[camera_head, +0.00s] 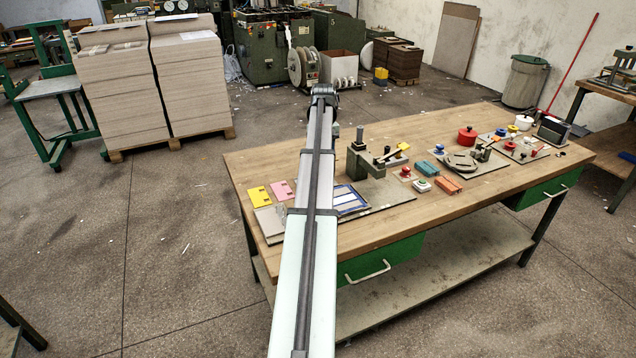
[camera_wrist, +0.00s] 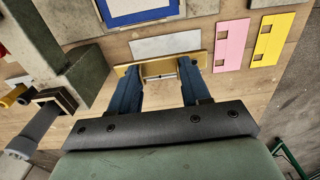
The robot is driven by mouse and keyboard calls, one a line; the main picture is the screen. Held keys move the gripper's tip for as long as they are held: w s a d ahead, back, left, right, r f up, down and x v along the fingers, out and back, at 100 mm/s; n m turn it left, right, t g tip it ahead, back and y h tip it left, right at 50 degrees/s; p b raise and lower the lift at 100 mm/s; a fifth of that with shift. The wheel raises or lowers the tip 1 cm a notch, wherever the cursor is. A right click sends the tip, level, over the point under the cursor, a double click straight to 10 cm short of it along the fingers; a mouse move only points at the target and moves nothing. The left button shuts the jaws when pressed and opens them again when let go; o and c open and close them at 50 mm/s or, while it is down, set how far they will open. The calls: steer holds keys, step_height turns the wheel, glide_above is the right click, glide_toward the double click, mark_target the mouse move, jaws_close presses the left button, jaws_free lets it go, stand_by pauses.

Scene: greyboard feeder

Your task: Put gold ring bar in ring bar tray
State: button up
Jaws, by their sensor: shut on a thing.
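My gripper (camera_wrist: 159,70) shows in the wrist view with its two blue fingers on a gold ring bar (camera_wrist: 200,58). The bar lies crosswise at the fingertips, and its ends stick out past both fingers. A blue-edged tray (camera_wrist: 145,18) with a pale inside is at the top of the wrist view, beyond the bar; it may be the ring bar tray. It also shows in the head view (camera_head: 352,207), partly behind my arm. My gripper and the bar are hidden in the head view. I cannot tell the bar's height above the table.
A pale grey strip (camera_wrist: 165,45) lies between bar and tray. Pink (camera_wrist: 231,45) and yellow (camera_wrist: 272,38) plates lie to the right. A green press (camera_head: 362,158) stands close on the left in the wrist view. Bare wooden table (camera_head: 400,215) shows along the front.

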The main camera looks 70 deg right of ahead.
steer(key=f, duration=0.3)
steer(key=w+f, duration=0.1)
steer(key=f, duration=0.3)
steer(key=w+d+f, duration=0.1)
steer(key=f, duration=0.2)
steer(key=shift+f, duration=0.2)
steer(key=shift+f, duration=0.15)
steer(key=o, duration=1)
steer(key=shift+o, duration=0.2)
step_height(320, 180, up, 12)
steer(key=shift+r, duration=0.2)
